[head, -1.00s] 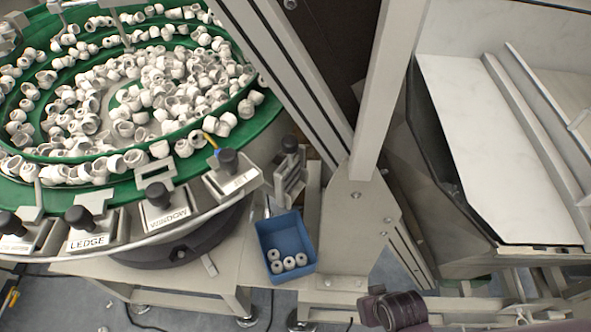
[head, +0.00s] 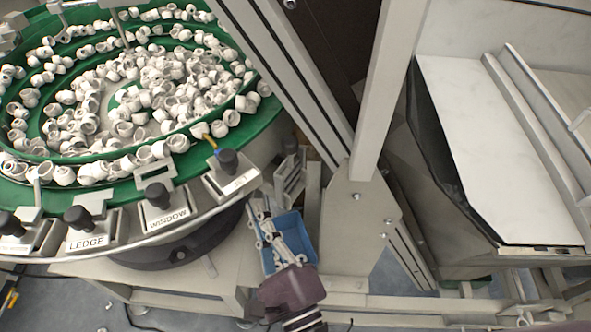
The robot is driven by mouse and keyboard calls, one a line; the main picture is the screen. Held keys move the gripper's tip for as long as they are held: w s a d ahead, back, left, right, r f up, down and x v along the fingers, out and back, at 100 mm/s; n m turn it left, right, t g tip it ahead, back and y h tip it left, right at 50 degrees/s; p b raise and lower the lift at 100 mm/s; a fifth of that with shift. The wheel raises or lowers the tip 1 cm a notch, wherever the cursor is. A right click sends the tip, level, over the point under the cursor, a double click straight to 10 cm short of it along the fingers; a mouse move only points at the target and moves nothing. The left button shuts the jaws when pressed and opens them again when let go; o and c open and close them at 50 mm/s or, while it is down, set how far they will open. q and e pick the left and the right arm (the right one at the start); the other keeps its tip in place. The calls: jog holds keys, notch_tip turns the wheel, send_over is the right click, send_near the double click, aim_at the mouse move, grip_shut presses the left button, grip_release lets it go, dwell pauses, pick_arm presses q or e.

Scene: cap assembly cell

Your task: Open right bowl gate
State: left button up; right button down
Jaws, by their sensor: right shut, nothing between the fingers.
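My right gripper (head: 261,207) reaches up from the bottom, above the blue bin, with its fingers shut and empty. Its tips are close to the bowl's rim, just below the JET plate (head: 235,180) and left of a metal bracket (head: 291,178) with a dark knob (head: 290,146). I cannot tell whether it touches either. This bracket stands at the right side of the green bowl (head: 268,112) and may be the gate; whether it is open is unclear. The bowl holds many white caps (head: 150,90). My left gripper is out of view.
Black-knobbed plates marked WINDOW (head: 168,214) and LEDGE (head: 92,239) line the bowl's front rim. A grey post (head: 385,90) and a white chute (head: 490,150) stand to the right.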

jog(key=s+d+r+m+t+h, duration=0.15)
jog(key=m+h, duration=0.25)
jog(key=m, duration=0.4)
notch_tip(320, 180, up, 2)
jog(key=m+h+p, duration=0.4)
jog(key=m+h, duration=0.2)
jog(key=m, duration=0.2)
send_over(296, 172)
jog(key=d+r+v, duration=0.1)
jog(key=v, duration=0.3)
jog(key=shift+s+a+f+t, duration=0.1)
jog(key=shift+s+a+t, duration=0.15)
jog(key=shift+a, duration=0.1)
